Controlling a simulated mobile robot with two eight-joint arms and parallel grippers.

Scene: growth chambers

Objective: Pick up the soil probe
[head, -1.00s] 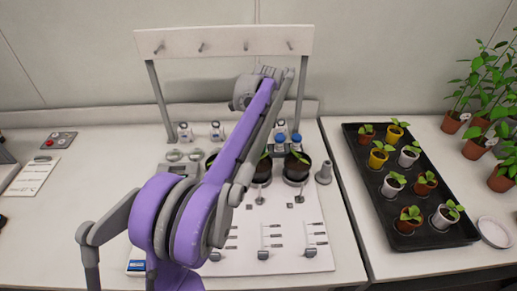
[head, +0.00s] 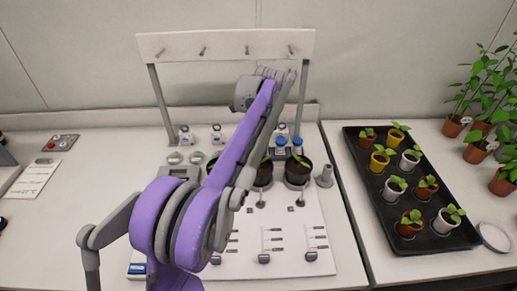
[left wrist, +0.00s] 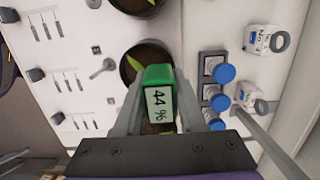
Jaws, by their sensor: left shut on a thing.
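The soil probe (left wrist: 158,76) has a green head with a white display reading "44 %". It shows in the left wrist view, between the fingers of my left gripper (left wrist: 152,112), which is shut on it. The probe's lower part is hidden behind its head, so I cannot tell whether its tip is in the soil. A dark pot with a seedling (left wrist: 130,72) lies behind it in that view. In the head view my left arm hides the probe and the fingers. My right gripper is not in view.
Blue-capped bottles (left wrist: 222,74) stand in a rack beside the pots. A white rack frame with pegs (head: 225,45) rises behind. A white board (head: 285,235) with small tools lies in front. A black tray of potted seedlings (head: 440,239) stands on the right table. The left counter is mostly clear.

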